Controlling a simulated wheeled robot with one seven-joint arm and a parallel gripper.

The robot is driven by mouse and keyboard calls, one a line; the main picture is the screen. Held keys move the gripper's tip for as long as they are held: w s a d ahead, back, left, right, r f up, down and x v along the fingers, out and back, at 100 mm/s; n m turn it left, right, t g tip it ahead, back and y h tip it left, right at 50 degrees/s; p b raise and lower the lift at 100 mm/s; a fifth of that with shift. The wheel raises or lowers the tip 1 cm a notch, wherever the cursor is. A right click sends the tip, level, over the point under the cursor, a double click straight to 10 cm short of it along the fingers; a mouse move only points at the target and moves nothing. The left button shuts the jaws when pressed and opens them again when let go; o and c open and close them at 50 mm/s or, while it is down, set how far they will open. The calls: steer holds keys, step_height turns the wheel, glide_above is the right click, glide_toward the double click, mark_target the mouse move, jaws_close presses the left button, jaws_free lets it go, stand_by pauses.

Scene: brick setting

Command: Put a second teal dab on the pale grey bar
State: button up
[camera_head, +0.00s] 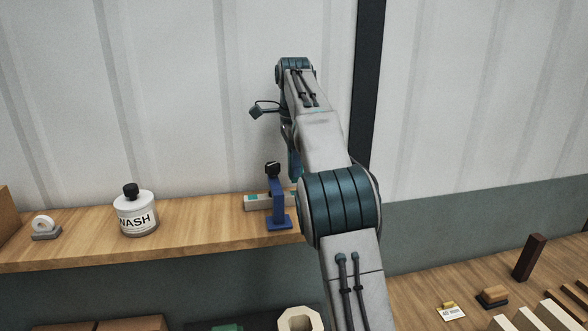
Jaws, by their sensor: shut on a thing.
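The pale grey bar (258,203) lies on the wooden shelf, partly behind a blue upright stand (279,208) with a black piece at its top. One teal dab (250,200) shows near the bar's left end. Another small teal patch shows at the bar's right, close to my arm, and I cannot tell clearly what it is. My gripper (291,145) points down above the right part of the bar, mostly hidden behind my own arm. It is shut on a teal-blue tool (295,166), of which only a sliver shows. Whether the tool's tip touches the bar is hidden.
A white bottle (137,216) labelled NASH with a black cap and a white roll on a grey holder (45,228) stand on the shelf (190,220) to the left. Lower right, a wooden surface (410,290) holds a dark upright block (529,257) and several pale strips.

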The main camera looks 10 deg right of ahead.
steer(key=shift+a+r, duration=0.15)
steer(key=shift+r, duration=1.6)
